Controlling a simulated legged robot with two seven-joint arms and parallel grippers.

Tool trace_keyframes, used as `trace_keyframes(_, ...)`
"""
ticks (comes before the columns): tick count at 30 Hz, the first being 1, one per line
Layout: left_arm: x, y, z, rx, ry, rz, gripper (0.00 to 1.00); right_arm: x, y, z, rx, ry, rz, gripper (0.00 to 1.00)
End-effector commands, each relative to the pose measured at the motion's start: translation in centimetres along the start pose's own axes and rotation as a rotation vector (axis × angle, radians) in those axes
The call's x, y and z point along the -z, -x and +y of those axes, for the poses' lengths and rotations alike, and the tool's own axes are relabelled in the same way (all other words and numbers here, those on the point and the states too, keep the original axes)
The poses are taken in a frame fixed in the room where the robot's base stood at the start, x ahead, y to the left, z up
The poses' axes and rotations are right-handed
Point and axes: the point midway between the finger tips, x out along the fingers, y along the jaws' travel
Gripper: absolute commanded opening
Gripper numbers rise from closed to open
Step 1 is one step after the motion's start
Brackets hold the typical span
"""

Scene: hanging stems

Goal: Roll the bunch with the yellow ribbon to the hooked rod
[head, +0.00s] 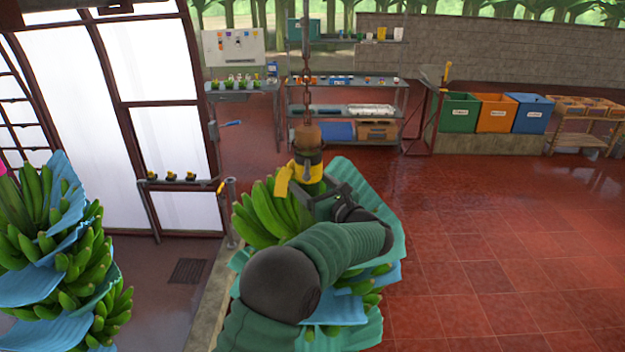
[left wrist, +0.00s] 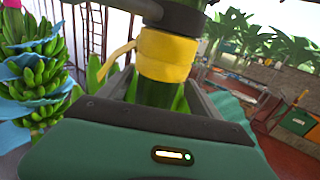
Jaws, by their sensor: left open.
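The bunch with the yellow ribbon (head: 262,215) hangs by its stem from a chain in the middle of the head view, partly wrapped in blue and green sheets. The yellow ribbon (head: 308,171) is tied around the stem, with a loose end; it also shows in the left wrist view (left wrist: 166,57). My left gripper (head: 318,197) is at the stem just below the ribbon. In the left wrist view its open jaws (left wrist: 160,95) stand on either side of the stem. My forearm hides part of the bunch. A thin upright rod (head: 440,100) with a yellow top stands behind, right; its hook is unclear.
Another green bunch with blue sheets (head: 70,265) hangs at the left. A short post (head: 231,205) stands on a low kerb left of the ribboned bunch. Shelves (head: 345,85) and coloured bins (head: 495,113) stand at the back. The red tiled floor at right is clear.

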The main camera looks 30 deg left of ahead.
Motion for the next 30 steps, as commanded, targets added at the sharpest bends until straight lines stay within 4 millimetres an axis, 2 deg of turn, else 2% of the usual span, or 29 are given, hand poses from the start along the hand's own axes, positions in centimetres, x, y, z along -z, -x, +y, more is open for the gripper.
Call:
trace_keyframes(4, 0.29, -0.28, -0.07, -0.001, -0.002, 0.002, 0.73, -0.03, -0.08, -0.01, 0.000, 0.000, 0.000, 0.00)
trace_keyframes(21, 0.01, 0.27, -0.20, 0.001, -0.002, -0.001, 0.00, -0.01, -0.07, -0.02, 0.000, 0.001, 0.000, 0.00)
trace_keyframes(30, 0.01, 0.31, -0.09, 0.003, -0.001, -0.003, 0.00, -0.08, -0.36, -0.02, 0.000, 0.001, 0.000, 0.00)
